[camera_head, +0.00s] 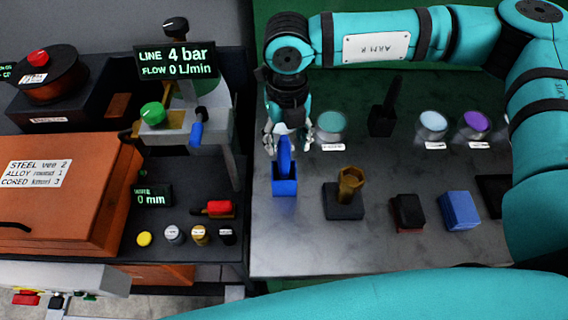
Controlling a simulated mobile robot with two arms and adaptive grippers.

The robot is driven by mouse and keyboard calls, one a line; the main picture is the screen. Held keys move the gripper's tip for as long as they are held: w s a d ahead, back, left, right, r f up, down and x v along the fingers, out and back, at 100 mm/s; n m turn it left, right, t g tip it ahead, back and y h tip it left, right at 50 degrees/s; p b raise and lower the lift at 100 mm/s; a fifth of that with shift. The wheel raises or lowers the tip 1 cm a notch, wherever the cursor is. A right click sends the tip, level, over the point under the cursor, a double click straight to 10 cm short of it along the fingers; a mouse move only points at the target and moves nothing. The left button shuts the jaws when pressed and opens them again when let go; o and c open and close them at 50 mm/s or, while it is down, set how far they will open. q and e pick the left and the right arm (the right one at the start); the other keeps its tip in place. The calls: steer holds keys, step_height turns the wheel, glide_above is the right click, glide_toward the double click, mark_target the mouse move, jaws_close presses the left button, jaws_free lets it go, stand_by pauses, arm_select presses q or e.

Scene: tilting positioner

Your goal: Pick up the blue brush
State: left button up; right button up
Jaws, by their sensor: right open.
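The blue brush (285,158) stands upright, handle up, in a small blue holder (285,187) near the left edge of the grey table. Its lower part is hidden in the holder. My right gripper (287,147) points down at the upper part of the brush handle, with its open fingers by the handle's two sides. Whether the fingers touch it, I cannot tell. My left gripper is not in view.
A black upright tool in a black holder (382,120) and several round pots, one teal (331,124), stand behind. A brass hex piece (350,183), a black block (408,211) and a blue block (460,210) stand to the right. A gas regulator panel (190,120) is at left.

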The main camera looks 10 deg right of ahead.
mark_target(284, 153)
steer(key=f, duration=0.1)
steer(key=f+p, duration=0.2)
steer(key=shift+a+f, duration=0.3)
steer(key=shift+f, duration=0.55)
jaws_close()
